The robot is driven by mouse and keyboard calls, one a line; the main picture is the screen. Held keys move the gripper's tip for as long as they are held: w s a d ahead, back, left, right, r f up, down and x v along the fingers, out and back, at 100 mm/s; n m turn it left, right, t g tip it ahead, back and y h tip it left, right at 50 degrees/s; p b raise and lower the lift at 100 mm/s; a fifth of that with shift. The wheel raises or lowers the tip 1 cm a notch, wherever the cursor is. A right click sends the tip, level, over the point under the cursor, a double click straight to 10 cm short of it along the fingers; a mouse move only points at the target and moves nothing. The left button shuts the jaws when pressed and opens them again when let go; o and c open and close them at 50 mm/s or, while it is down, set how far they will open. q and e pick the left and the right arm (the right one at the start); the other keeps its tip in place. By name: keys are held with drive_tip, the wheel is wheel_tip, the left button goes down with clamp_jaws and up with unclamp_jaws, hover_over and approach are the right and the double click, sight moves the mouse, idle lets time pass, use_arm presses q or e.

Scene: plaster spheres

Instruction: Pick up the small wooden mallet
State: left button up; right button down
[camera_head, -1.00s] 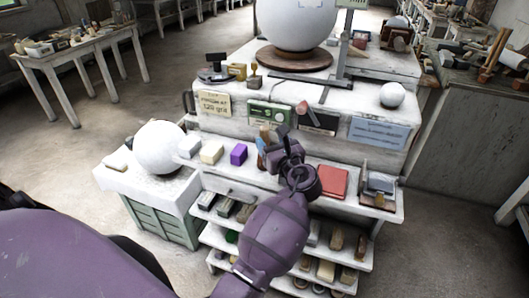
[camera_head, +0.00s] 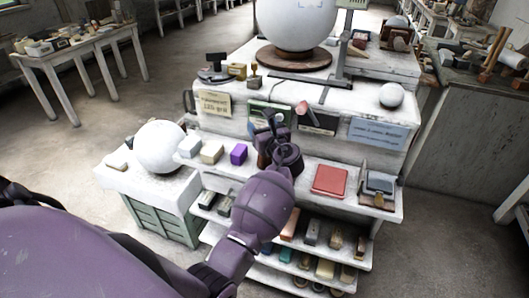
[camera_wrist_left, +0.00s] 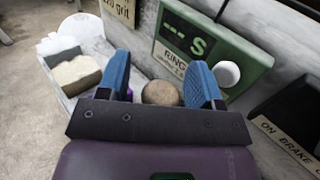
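In the left wrist view, a round, pale brown wooden end (camera_wrist_left: 160,93), which looks like the top of the small mallet, shows between the blue fingertips. The rest of it is hidden behind the gripper. My left gripper (camera_wrist_left: 164,82) is open, with one finger on each side of the wooden end and gaps between. In the head view, my left gripper (camera_head: 271,128) reaches over the shelf in front of the green panel and covers the mallet. My right gripper is not in view.
The green display panel (camera_wrist_left: 210,50) with a white knob stands close beyond the fingers. Pale blocks (camera_head: 211,152) and a purple block (camera_head: 239,153) lie left of the gripper; a red pad (camera_head: 329,181) lies right. A white sphere (camera_head: 160,147) stands at left.

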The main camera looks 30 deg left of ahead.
use_arm(q)
drive_tip(key=c, duration=0.9)
drive_tip(key=shift+c, duration=0.2)
